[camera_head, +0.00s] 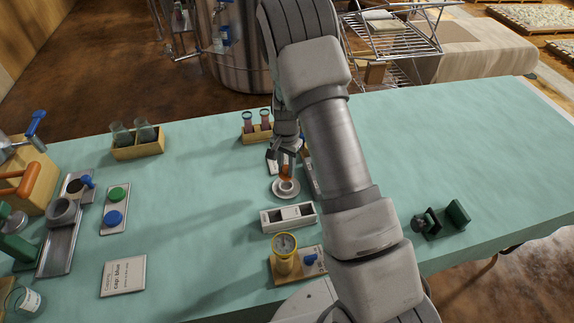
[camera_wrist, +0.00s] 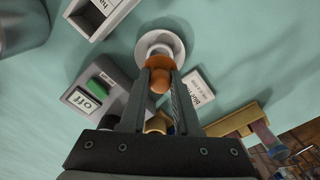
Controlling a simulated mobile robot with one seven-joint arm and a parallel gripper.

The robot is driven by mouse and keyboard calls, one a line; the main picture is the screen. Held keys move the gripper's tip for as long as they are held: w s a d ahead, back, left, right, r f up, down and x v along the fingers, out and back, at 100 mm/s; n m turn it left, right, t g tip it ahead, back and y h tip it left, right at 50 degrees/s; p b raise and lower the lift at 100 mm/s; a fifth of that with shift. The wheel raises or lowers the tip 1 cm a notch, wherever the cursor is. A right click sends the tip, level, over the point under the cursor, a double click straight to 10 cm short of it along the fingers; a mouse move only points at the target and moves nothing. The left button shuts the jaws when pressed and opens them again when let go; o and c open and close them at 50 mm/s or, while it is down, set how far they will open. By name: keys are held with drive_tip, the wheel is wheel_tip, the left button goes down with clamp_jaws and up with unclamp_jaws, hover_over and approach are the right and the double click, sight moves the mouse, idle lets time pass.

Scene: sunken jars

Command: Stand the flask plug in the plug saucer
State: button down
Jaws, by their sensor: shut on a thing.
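The flask plug is orange and round-topped with a wider collar (camera_wrist: 160,83); in the head view it is a small orange patch (camera_head: 287,172). My gripper (camera_head: 288,162) is shut on it, one finger on each side, as the wrist view (camera_wrist: 161,74) shows. The plug saucer, a white round dish (camera_head: 276,192), lies directly under the plug, and its rim shows in the wrist view (camera_wrist: 181,42). A white round part shows between the orange collar and the dish. I cannot tell whether the plug touches the saucer or is still above it.
A white two-slot box (camera_head: 289,217) and a yellow gauge on a wooden base (camera_head: 285,246) stand in front of the saucer. A wooden rack with tubes (camera_head: 257,134) stands behind. A grey switch box marked "off" (camera_wrist: 88,97) and a label card (camera_wrist: 198,88) are close by.

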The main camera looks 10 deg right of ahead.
sight(286, 175)
drive_tip(key=shift+f+b, duration=0.4)
drive_tip(key=shift+f, duration=0.6)
drive_tip(key=shift+f, duration=0.2)
drive_tip(key=shift+f+b, duration=1.05)
drive_tip(key=shift+f, duration=0.1)
drive_tip(key=shift+f+b, duration=0.45)
drive_tip(key=shift+b, duration=0.05)
drive_tip(key=c, duration=0.6)
unclamp_jaws()
drive_tip(key=shift+r, duration=0.1)
drive_tip(key=shift+o, duration=0.2)
wheel_tip(286, 175, up, 18)
drive_tip(key=p, duration=0.1)
drive_tip(key=shift+f, duration=0.25)
